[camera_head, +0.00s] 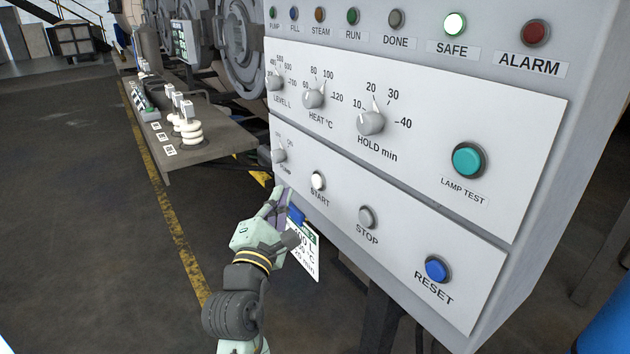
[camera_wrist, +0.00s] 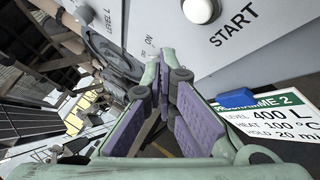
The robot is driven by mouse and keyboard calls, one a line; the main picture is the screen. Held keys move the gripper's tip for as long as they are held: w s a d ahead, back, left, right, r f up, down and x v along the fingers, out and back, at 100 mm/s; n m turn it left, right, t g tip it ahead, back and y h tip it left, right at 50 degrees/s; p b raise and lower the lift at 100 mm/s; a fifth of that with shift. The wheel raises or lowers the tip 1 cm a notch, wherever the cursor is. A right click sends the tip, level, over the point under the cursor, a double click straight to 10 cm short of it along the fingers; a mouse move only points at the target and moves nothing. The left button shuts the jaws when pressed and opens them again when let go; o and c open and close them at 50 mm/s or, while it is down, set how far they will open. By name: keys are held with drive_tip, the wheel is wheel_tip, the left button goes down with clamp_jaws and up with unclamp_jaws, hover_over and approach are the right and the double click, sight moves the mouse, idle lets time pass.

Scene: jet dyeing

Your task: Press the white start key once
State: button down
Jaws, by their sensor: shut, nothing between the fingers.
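The white start key (camera_head: 317,181) is a round button on the lower row of the panel, above the label START. In the wrist view the white start key (camera_wrist: 201,11) shows at the top, partly cut off by the edge. My gripper (camera_head: 277,193) is below and left of the key, in front of the panel's lower left part. In the wrist view my gripper (camera_wrist: 163,77) shows its purple finger pads close together at the tips, with nothing between them. The tips look apart from the key.
The grey stop key (camera_head: 367,217) and blue reset key (camera_head: 437,269) are to the right. The pump switch (camera_head: 279,156) is left of start. A recipe card (camera_head: 304,250) with a blue clip hangs under the panel. A bench (camera_head: 205,150) stands at left; open floor lies before it.

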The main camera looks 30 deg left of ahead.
drive_tip(key=shift+w+d+p, duration=0.25)
drive_tip(key=shift+w, duration=0.4)
drive_tip(key=shift+w+d+p, duration=0.3)
drive_tip(key=shift+w, duration=0.3)
drive_tip(key=shift+w+d+p, duration=0.25)
drive_tip(key=shift+w, duration=0.4)
drive_tip(key=shift+w+d+p, duration=0.15)
drive_tip(key=shift+w+p, duration=0.2)
drive_tip(key=shift+p, duration=0.1)
drive_tip(key=shift+w+d+p, duration=0.2)
drive_tip(key=shift+w+p, duration=0.2)
drive_tip(key=shift+w, duration=0.05)
idle(0.5)
idle(0.4)
drive_tip(key=shift+s+a, duration=0.3)
drive_tip(key=shift+s, duration=0.5)
drive_tip(key=s, duration=0.1)
drive_tip(key=s+a, duration=0.1)
drive_tip(key=s, duration=0.1)
drive_tip(key=s+a+b, duration=0.1)
drive_tip(key=shift+s, duration=0.35)
